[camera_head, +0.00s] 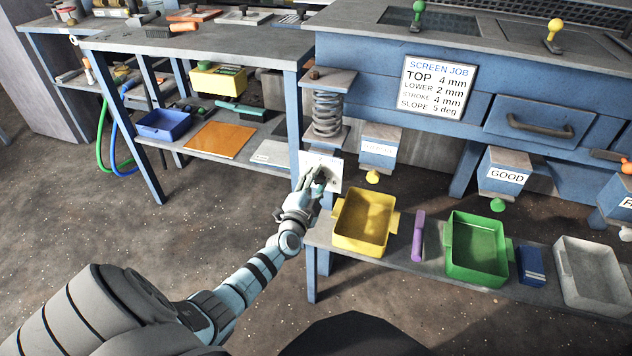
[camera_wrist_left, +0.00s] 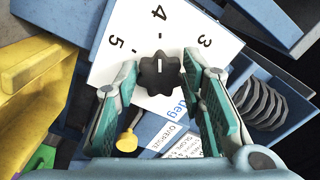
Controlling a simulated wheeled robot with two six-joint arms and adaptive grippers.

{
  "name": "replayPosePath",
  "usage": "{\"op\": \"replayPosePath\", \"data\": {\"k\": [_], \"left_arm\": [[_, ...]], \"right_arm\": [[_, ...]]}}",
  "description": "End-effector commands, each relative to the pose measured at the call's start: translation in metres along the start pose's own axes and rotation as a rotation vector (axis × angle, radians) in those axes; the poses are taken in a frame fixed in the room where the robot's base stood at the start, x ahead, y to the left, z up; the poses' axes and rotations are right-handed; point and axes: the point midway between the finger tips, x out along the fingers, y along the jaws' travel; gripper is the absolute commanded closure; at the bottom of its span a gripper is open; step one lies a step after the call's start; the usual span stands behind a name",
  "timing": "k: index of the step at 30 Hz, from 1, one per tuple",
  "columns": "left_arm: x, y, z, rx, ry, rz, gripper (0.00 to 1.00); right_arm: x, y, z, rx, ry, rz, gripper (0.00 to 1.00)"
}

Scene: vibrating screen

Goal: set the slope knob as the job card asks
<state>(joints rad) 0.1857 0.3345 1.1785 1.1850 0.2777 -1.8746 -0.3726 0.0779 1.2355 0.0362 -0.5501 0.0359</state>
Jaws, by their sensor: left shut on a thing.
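The job card (camera_head: 435,88) on the blue machine reads SCREEN JOB, top 4 mm, lower 2 mm, stroke 4 mm, slope 5 deg. The slope knob (camera_wrist_left: 160,74) is a black lobed knob on a white dial plate (camera_wrist_left: 190,22) marked 3, 4, 5 and deg. Its white pointer line points at the 4 mark. My left gripper (camera_head: 317,180) is at the dial plate, which also shows in the head view (camera_head: 334,172). Its green-padded fingers are shut on the knob from both sides. In the head view the fingers hide the knob. My right gripper is not seen.
A coil spring (camera_head: 327,107) stands above the dial. A yellow bin (camera_head: 345,243), purple object (camera_head: 418,236), green bin (camera_head: 456,275) and grey bin (camera_head: 567,283) sit on the low shelf to the right. A workbench (camera_head: 215,42) stands at the left.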

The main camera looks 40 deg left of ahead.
Motion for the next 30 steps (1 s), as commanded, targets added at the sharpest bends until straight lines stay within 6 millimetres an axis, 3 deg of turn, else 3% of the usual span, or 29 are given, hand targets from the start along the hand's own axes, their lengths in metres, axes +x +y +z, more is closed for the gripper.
{"op": "replayPosePath", "data": {"k": [11, 30], "left_arm": [[0.000, 0.000, -0.001, -0.124, 0.000, 0.002, 0.92], [0.000, 0.000, 0.000, -0.690, -0.002, 0.001, 0.92]], "right_arm": [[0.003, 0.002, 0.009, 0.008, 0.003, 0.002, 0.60], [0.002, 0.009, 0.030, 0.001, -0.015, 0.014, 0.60]]}}
